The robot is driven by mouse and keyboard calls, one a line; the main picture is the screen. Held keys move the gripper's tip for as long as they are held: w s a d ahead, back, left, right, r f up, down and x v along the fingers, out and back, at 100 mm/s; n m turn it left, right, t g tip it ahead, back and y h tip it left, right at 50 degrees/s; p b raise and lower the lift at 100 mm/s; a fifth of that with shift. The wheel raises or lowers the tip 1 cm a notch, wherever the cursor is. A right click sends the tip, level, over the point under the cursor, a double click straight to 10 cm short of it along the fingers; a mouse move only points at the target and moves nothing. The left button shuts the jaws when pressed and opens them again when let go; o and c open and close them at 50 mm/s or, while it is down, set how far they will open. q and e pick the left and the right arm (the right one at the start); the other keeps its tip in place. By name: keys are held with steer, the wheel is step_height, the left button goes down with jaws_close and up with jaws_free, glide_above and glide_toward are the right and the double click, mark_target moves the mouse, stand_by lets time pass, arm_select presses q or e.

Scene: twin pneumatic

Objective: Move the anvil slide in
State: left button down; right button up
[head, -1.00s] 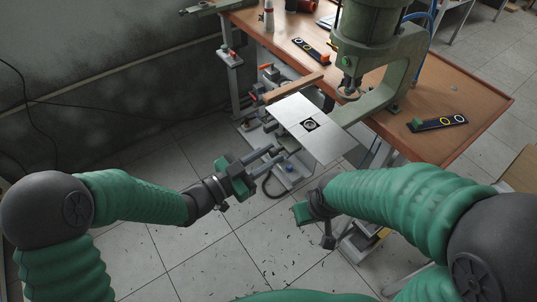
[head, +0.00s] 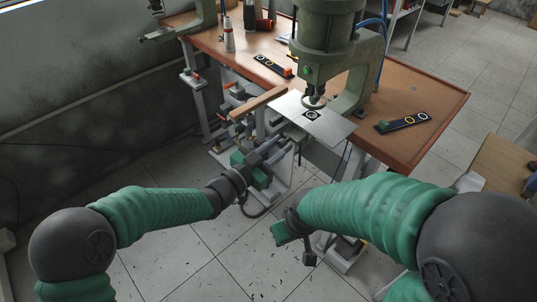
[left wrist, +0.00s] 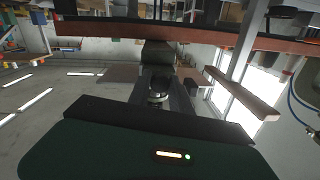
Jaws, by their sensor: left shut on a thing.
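The anvil slide (head: 335,127) is a flat pale metal plate with a dark square and a ring (head: 312,115) on it. In the head view it lies at the table's front edge, its far part below the ram of the green press (head: 330,60). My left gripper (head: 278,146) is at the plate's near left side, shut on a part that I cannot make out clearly. In the left wrist view, a small dark part (left wrist: 158,94) shows between the fingers. My right gripper (head: 293,240) hangs below and in front of the plate, apart from it; its fingers are unclear.
The brown table (head: 430,95) carries a dark strip with rings (head: 402,122), a similar strip (head: 272,66) and a white bottle (head: 228,35). A wooden bar (head: 258,103) juts out left of the plate.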

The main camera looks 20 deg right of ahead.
arm_select(q)
steer(key=shift+w, duration=0.1)
steer(key=c, duration=1.5)
jaws_free()
steer(key=shift+r, duration=0.1)
steer(key=shift+c, duration=0.2)
steer(key=o, duration=0.4)
steer(key=shift+d, duration=0.2)
steer(key=shift+c, duration=0.2)
steer(key=p+v, duration=0.1)
steer(key=v, duration=1.6)
steer(key=shift+d, duration=0.1)
